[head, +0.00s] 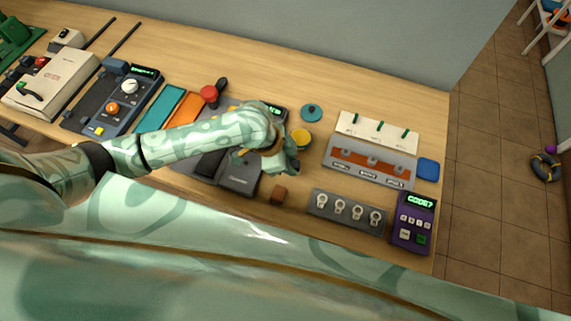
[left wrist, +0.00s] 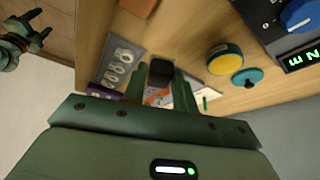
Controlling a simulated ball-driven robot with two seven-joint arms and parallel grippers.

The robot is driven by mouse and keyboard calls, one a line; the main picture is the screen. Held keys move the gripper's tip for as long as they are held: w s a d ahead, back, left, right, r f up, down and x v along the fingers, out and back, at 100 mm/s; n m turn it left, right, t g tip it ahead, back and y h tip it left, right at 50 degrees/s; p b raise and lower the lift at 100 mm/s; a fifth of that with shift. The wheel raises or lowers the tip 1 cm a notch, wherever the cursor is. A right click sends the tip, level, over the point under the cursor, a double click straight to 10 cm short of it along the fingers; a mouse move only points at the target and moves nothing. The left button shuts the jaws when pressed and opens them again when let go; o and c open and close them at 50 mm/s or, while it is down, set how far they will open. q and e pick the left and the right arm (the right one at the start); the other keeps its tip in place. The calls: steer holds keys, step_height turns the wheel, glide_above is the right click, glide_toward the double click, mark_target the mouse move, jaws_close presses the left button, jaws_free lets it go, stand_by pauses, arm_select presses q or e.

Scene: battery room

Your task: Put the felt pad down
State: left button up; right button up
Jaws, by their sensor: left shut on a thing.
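My left gripper (head: 284,167) is over the work table, near the yellow round pot. In the left wrist view the fingers (left wrist: 160,82) are shut on a small dark grey piece, which I take for the felt pad (left wrist: 160,70). It sits between the fingertips, with the table and the grey rack beyond it. In the head view the hand hides the pad. Whether the pad touches anything below cannot be told. My right gripper (left wrist: 42,24) shows at the left of the left wrist view, empty, with its fingers apart.
A brown block (head: 279,194), a yellow pot (head: 301,138) and a teal disc (head: 311,112) are close by. To the right are a rack (head: 370,163), a knob panel (head: 346,211), a blue square (head: 428,169) and a purple code box (head: 413,222). Bare wood shows between them.

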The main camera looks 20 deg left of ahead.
arm_select(q)
steer(key=w+f, duration=0.1)
steer(key=w+a+f+b, duration=0.1)
steer(key=f, duration=0.1)
steer(key=w+f, duration=0.1)
steer(key=shift+a+f, duration=0.35)
steer(key=shift+f+b, duration=0.6)
steer(key=shift+f, duration=0.95)
steer(key=shift+a+f, duration=0.1)
steer(key=o, duration=0.9)
steer(key=p+v, duration=0.3)
steer(key=v, duration=0.9)
